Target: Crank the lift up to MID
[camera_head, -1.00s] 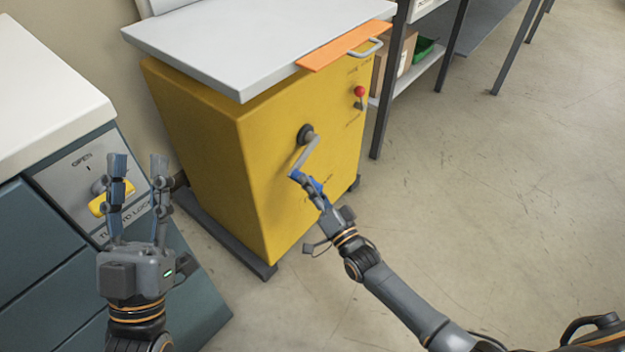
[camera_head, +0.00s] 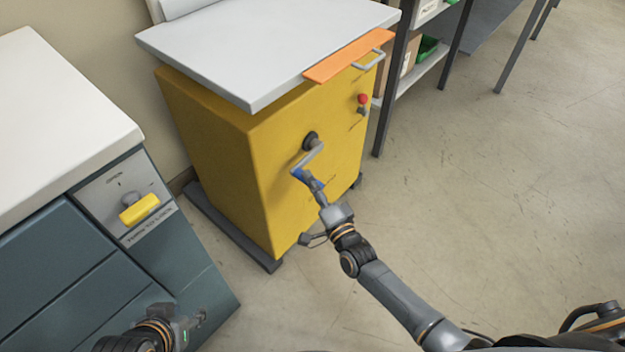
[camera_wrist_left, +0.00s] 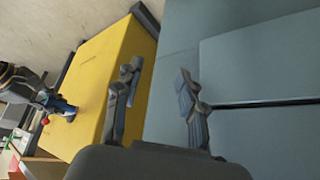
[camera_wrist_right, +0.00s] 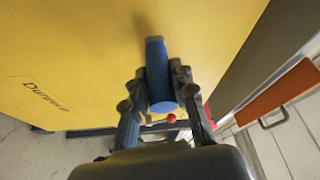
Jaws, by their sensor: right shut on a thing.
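The lift is a yellow cabinet (camera_head: 225,150) with a grey top plate (camera_head: 265,45). Its crank (camera_head: 312,156) runs from a dark hub down and left to a blue handle (camera_head: 298,174). My right gripper (camera_head: 309,181) is shut on the blue handle, which also stands between its fingers in the right wrist view (camera_wrist_right: 157,70). My left gripper (camera_head: 192,322) is low at the left by the teal drawers; the left wrist view shows its fingers (camera_wrist_left: 158,82) apart and empty. Small dark markings on the yellow front are too small to read.
A red-knobbed lever (camera_head: 363,100) is on the yellow front, below an orange strip (camera_head: 345,58) with a grey handle. A teal drawer cabinet (camera_head: 60,250) with a yellow turn knob (camera_head: 139,208) stands at left. A shelf rack (camera_head: 388,100) stands behind; floor at right is clear.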

